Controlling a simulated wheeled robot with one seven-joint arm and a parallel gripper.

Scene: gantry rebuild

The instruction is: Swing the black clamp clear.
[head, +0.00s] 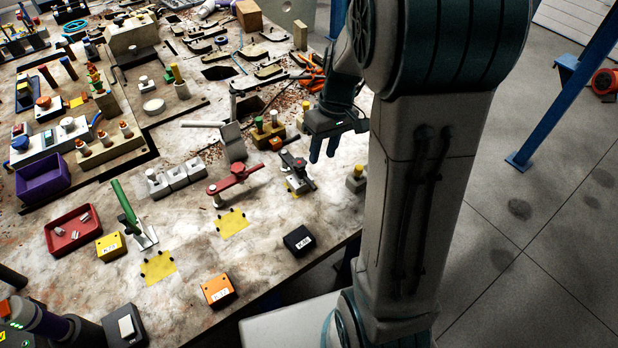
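The black clamp (293,161) stands on the worktable right of centre. It has a dark arm with a small red spot, on a pale metal base. The clamp's fine parts are too small to make out.
A red-handled clamp (237,179) lies just left of the black one, and a green-handled clamp (128,212) stands farther left. A block with green and yellow knobs (268,132) is behind. A black box (299,241) sits in front, with bare tabletop around it.

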